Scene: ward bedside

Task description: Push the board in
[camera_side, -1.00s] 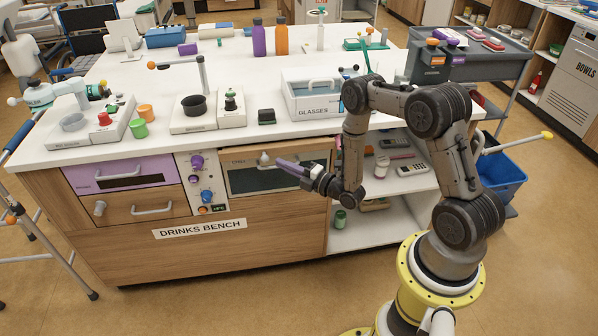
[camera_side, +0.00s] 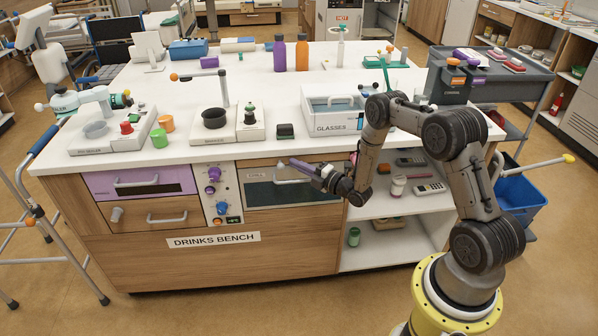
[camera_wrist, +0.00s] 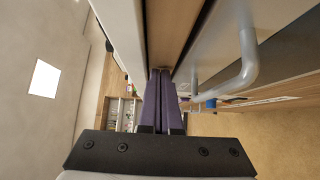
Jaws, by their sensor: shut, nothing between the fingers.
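A wooden strip (camera_side: 262,164) runs under the bench's white top, just above the grey chill door (camera_side: 262,187). It is the only board-like piece I make out, and in the wrist view the wood (camera_wrist: 168,35) lies between a pale slab and a grey front. How far it sticks out I cannot tell. My gripper (camera_side: 291,161) has its purple fingers together and empty, level with this strip near the chill door handle (camera_side: 292,180). In the wrist view the fingertips (camera_wrist: 160,72) point at the wood. Whether they touch it I cannot tell.
The chill door handle (camera_wrist: 240,70) juts out close beside my fingers in the wrist view. A purple drawer (camera_side: 138,182) and a knob panel (camera_side: 215,195) are to the left. Open shelves (camera_side: 395,235) with small items are to the right. The floor in front is clear.

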